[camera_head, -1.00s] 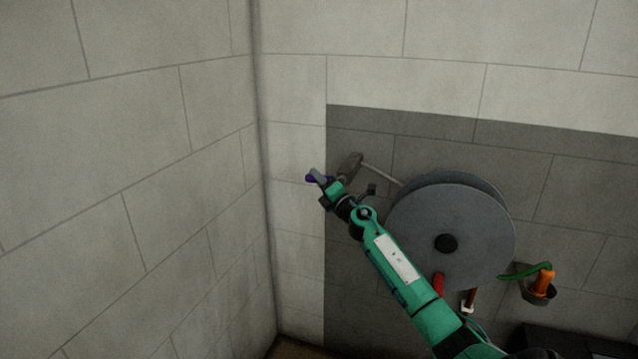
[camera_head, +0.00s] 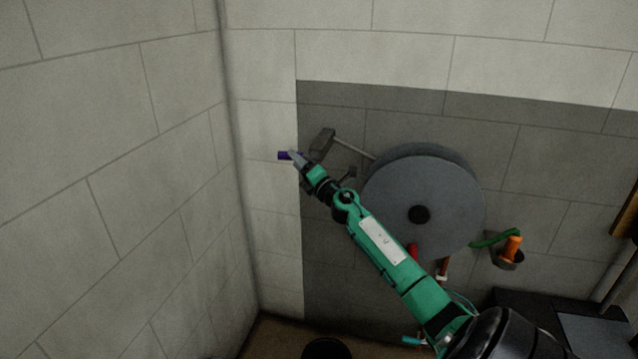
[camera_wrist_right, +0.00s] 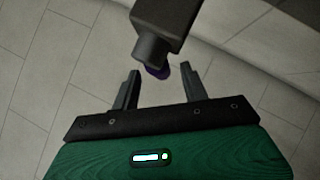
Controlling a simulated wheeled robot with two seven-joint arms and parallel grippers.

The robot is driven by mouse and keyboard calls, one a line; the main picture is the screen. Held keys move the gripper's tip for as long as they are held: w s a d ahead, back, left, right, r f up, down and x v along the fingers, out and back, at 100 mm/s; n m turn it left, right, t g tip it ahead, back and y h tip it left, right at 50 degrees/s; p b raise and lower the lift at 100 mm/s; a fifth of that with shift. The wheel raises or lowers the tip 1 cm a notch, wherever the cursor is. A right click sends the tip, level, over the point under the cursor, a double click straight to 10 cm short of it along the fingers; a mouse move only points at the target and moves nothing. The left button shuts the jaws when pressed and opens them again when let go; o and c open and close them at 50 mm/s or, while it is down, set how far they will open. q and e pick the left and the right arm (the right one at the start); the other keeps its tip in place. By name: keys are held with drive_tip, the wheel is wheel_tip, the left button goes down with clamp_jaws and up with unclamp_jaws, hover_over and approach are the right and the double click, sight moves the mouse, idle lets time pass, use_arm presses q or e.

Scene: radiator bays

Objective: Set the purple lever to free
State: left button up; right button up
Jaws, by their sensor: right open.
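The purple lever (camera_head: 285,155) shows in the head view as a short purple piece at the wall, left of a dark grey block (camera_head: 322,143). My right gripper (camera_head: 297,158) is at the lever's right end and covers part of it. In the right wrist view my right gripper (camera_wrist_right: 160,88) is open, with its two fingers apart. A small purple part (camera_wrist_right: 158,72) shows between and just beyond the fingertips, mostly hidden behind the dark block (camera_wrist_right: 168,25). I cannot tell whether a finger touches it. My left gripper is not in view.
A large grey disc (camera_head: 425,200) stands on the wall right of the gripper, under my forearm. A grey rod (camera_head: 355,148) runs from the block towards it. An orange handle (camera_head: 512,246) and a green lever (camera_head: 490,238) are farther right. The left wall is bare.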

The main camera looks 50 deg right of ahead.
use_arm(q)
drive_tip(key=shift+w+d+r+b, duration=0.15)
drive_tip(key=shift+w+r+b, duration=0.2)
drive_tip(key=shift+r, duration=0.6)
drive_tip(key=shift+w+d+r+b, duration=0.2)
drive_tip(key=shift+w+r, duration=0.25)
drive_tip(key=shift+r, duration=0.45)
use_arm(e)
drive_tip(key=v, duration=1)
drive_tip(key=shift+s, duration=0.3)
drive_tip(key=shift+f, duration=0.15)
